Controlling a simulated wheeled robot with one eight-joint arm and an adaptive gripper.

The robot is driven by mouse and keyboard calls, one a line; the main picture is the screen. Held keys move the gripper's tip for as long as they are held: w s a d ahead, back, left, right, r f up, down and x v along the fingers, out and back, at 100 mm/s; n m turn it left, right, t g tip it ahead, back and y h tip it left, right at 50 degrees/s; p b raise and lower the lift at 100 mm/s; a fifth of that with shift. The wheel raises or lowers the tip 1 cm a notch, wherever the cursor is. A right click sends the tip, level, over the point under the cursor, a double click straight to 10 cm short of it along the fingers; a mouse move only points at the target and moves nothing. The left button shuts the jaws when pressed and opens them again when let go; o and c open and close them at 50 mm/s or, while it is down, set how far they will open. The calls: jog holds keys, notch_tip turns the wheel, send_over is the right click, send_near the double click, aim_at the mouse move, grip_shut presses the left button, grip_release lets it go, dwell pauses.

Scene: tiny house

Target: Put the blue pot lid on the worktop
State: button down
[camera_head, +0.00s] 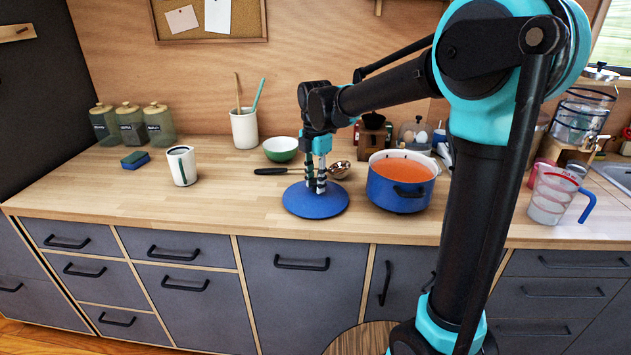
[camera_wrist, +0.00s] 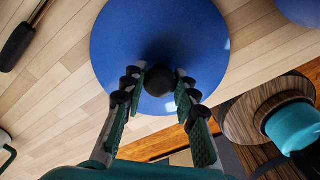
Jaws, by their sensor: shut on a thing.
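The blue pot lid (camera_head: 315,202) is at the front of the wooden worktop (camera_head: 232,198), left of the blue pot (camera_head: 399,192). It looks level and appears to lie on the worktop or very close above it. My gripper (camera_head: 317,186) points down over the lid. In the wrist view the gripper (camera_wrist: 158,95) has its fingers on either side of the lid's dark round knob (camera_wrist: 158,79), shut on it. The blue lid (camera_wrist: 190,35) fills the middle of that view. The pot is uncovered and holds orange contents.
A ladle (camera_head: 335,170) with a dark handle lies just behind the lid. A green bowl (camera_head: 281,148), a white mug (camera_head: 182,166) and a utensil crock (camera_head: 244,128) stand to the left. A measuring jug (camera_head: 553,194) stands at the right. The front-left worktop is clear.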

jog(key=c, duration=1.2)
grip_release()
jog(key=shift+f, duration=0.1)
notch_tip(320, 180, up, 12)
jog(key=shift+r, duration=0.15)
